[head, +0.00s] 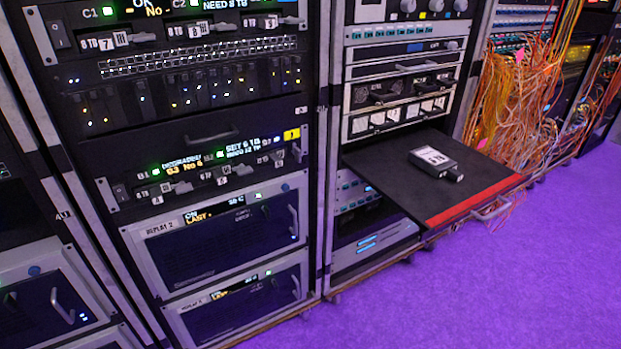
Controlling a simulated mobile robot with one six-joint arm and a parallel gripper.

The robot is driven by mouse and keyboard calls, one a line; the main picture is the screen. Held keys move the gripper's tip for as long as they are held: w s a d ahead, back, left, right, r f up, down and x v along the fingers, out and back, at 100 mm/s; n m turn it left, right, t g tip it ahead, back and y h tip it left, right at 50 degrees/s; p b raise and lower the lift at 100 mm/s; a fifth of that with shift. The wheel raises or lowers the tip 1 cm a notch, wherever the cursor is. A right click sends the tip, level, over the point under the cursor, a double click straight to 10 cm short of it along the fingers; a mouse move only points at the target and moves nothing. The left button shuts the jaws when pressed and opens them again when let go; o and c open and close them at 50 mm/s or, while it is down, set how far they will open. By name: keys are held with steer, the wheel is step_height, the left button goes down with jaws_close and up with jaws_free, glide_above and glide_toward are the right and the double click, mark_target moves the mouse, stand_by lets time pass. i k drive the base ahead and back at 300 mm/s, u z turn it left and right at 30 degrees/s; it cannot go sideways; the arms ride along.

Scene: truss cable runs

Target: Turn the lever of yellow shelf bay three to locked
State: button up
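The shelf with the yellow tag (291,134) is a dark unit in the left rack. Its small displays read "DEGRADED", "B3 No 4" and a "SET 6 TB" line, with green lights beside them. Along its front sit several small pale levers and white labels; one lever (183,187) is left of the middle, another (244,169) right of the middle, and a third (297,153) at the right end. Which lever belongs to bay three, and whether it is locked, is too small to tell. My gripper is not in view.
A similar shelf (208,31) with displays C1 and C2 is above. Two grey-framed units (222,236) are below. In the neighbouring rack, a black pull-out tray (395,176) with a red edge juts forward, carrying a small device (436,163). Orange cables (515,90) hang at right. Purple floor (480,290) is open.

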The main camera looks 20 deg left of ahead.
mark_target(296, 151)
steer(key=z, duration=0.15)
steer(key=k, duration=1.35)
steer(key=u, duration=1.75)
steer(key=i, duration=1)
steer(key=u, duration=0.1)
